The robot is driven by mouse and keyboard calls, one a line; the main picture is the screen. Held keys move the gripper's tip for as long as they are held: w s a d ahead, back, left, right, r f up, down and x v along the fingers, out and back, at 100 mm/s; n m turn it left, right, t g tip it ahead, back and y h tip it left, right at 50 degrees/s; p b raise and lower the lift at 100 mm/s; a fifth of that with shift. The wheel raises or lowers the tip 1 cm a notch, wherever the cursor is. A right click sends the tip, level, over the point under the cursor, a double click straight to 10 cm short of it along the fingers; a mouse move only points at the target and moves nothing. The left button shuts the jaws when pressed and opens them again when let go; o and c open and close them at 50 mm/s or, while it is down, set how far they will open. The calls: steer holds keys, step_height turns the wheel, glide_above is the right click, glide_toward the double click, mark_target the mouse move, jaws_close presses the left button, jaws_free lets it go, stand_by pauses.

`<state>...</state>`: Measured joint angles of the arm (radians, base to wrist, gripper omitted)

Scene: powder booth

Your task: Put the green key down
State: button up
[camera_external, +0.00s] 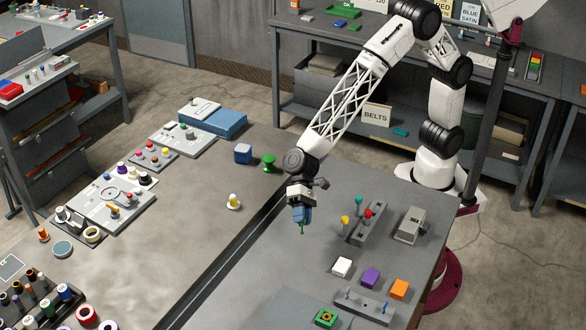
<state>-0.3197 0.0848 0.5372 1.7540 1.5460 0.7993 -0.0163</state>
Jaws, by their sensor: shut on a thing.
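My gripper (301,213) points down above the grey table, near the dark groove that crosses it. It is shut on the green key (301,231). Only a small green end of the key shows below the fingers; the rest is hidden by the gripper. I cannot tell from this view whether the key's lower end touches the table.
A yellow-and-white piece (234,201) is to the left. A lever block (370,222) and white, purple and orange blocks (370,278) lie to the right. The table's left middle is clear.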

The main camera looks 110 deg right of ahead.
steer(key=w+d+r+m+t+h, duration=0.1)
steer(key=w+d, duration=0.6)
steer(key=d, duration=0.8)
steer(key=w+d+r+m+t+h, duration=0.2)
steer(key=w+d, duration=0.5)
steer(key=d, duration=0.9)
steer(key=w+d+r+m+t+h, duration=0.2)
steer(key=w+d, duration=0.5)
steer(key=d, duration=0.8)
steer(key=r+m+t, duration=0.1)
steer(key=m+t, duration=0.1)
steer(key=m, duration=0.1)
steer(key=shift+w+d+r+m, duration=0.2)
steer(key=shift+r+m, duration=0.05)
steer(key=shift+m, duration=0.05)
steer(key=shift+f, duration=3.15)
steer(key=shift+f, duration=0.1)
steer(key=shift+f, duration=1.75)
steer(key=shift+f, duration=0.15)
